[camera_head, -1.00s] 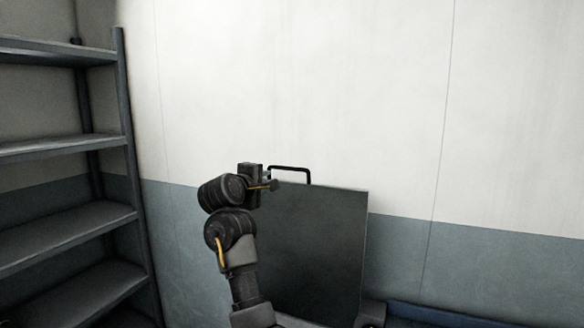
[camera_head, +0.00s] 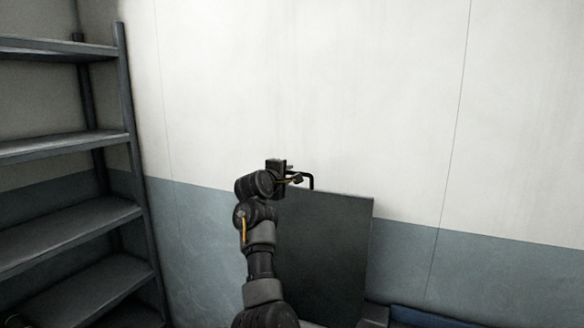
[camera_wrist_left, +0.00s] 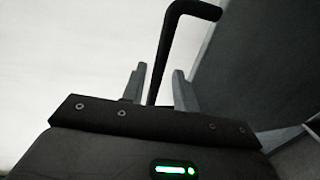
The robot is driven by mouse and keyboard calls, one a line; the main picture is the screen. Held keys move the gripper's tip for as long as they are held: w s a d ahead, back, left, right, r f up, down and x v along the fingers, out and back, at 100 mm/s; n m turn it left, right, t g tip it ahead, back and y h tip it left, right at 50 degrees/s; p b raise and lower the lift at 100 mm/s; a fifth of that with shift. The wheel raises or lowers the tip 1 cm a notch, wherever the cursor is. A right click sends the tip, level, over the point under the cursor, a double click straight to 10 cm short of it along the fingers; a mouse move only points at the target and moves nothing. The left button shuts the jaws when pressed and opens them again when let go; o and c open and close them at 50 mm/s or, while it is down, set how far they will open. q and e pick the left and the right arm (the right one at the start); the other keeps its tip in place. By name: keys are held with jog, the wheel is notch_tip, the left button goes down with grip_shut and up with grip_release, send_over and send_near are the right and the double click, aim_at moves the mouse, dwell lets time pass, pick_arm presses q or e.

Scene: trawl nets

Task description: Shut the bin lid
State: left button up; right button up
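The bin lid (camera_head: 325,255) is a dark grey panel standing upright in the head view, with a black handle (camera_head: 312,181) on its top edge. The handle also shows in the wrist view (camera_wrist_left: 168,45). My left gripper (camera_head: 297,179) is at the handle and hides its left part. In the wrist view my left gripper (camera_wrist_left: 158,80) has its two fingers apart, with the handle's bar running between them; a gap shows on the right side of the bar. My right gripper is not in view. The bin's body is mostly below the picture.
Grey metal shelves (camera_head: 68,215) stand at the left. A white and blue-grey wall (camera_head: 370,90) is behind the lid. A blue thing (camera_head: 425,317) lies low at the right, cut off by the frame. The space above the lid is clear.

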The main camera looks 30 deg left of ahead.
pick_arm(q)
jog(key=shift+w+r+p, duration=0.1)
jog(key=shift+w+p, duration=0.2)
jog(key=shift+w, duration=0.45)
jog(key=shift+w+a+f, duration=0.1)
jog(key=shift+w+f, duration=0.1)
jog(key=shift+w, duration=0.05)
grip_shut()
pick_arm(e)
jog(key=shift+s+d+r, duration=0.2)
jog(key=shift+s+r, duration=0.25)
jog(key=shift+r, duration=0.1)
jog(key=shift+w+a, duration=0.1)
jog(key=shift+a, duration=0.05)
